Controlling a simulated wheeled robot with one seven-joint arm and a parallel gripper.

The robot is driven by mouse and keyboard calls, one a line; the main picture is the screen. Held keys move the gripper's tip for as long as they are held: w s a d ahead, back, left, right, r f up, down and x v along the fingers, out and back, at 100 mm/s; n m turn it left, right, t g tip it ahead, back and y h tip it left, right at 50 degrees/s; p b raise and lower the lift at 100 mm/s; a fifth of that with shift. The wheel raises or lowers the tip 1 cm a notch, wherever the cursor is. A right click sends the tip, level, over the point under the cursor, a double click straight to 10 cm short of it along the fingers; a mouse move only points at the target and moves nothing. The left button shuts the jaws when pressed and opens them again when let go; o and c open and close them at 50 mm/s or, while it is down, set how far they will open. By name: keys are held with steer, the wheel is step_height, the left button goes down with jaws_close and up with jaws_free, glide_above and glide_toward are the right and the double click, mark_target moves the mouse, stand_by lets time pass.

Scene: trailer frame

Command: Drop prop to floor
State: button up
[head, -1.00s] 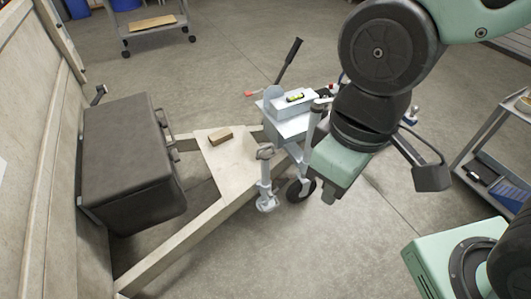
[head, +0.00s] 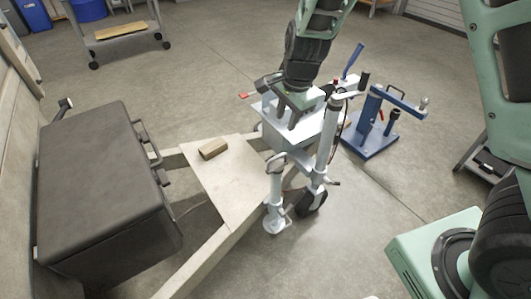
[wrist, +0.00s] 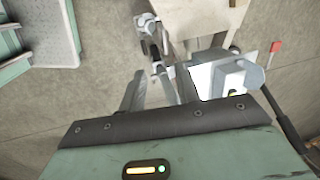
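The prop (head: 275,200) is a silver upright leg with a clamp at its top, at the trailer frame beside the jockey wheel (head: 309,203). Its foot appears low, near the floor; whether it touches cannot be told. A silver fitting, likely the prop (wrist: 147,25), shows at the top of the wrist view. My gripper (head: 288,116) is over the pale coupling box (head: 315,123), above and behind the prop and apart from it. Its two fingers (wrist: 158,90) stand apart with nothing seen held between them. My wrist hides part of the box top.
A black toolbox (head: 100,180) stands at left. A wood block (head: 213,149) lies on the frame plate (head: 232,180). The jockey wheel tube (head: 328,135) rises right of the prop. A blue stand (head: 372,140) is behind right. The floor in front is clear.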

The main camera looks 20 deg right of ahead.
steer(key=w, duration=0.1)
steer(key=b, duration=0.4)
glide_toward(276, 157)
steer(key=shift+m, duration=0.3)
steer(key=f, duration=0.2)
steer(key=w+f, duration=0.1)
steer(key=f, duration=0.4)
steer(key=shift+w+a+f, duration=0.2)
steer(key=shift+w+f, duration=0.05)
steer(key=shift+f, duration=0.05)
jaws_close()
